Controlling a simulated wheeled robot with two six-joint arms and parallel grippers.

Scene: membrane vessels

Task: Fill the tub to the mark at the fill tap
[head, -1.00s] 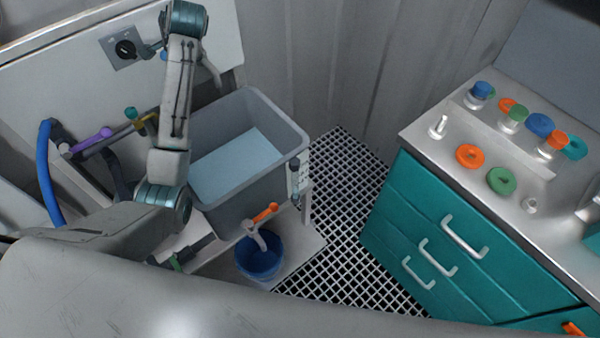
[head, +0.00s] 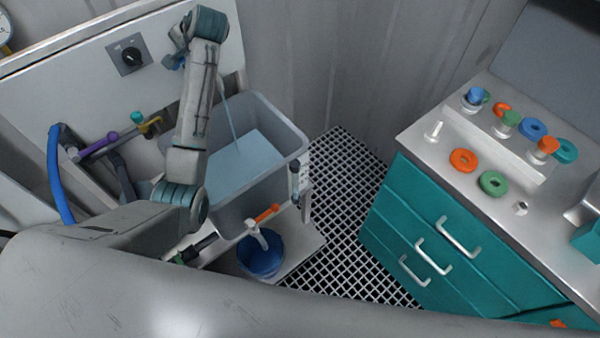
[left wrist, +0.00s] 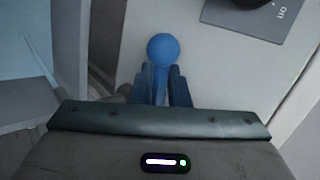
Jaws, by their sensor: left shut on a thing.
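The grey tub (head: 295,143) stands upright below the white panel, with pale blue water (head: 240,165) in it. A thin stream of water (head: 228,110) falls into the tub from behind my left arm. My left gripper (head: 177,52) is at the panel, above the tub's back left. In the left wrist view, its fingers (left wrist: 163,88) are shut on a blue round-ended tap handle (left wrist: 162,47). The spout is hidden by my arm. A marked gauge strip (head: 303,170) is at the tub's front right corner, too small to read. My right gripper is out of view.
A drain valve with an orange handle (head: 263,214) is above a blue bucket (head: 262,256). A teal drawer cabinet (head: 440,240) stands right, beyond the grated floor (head: 350,190).

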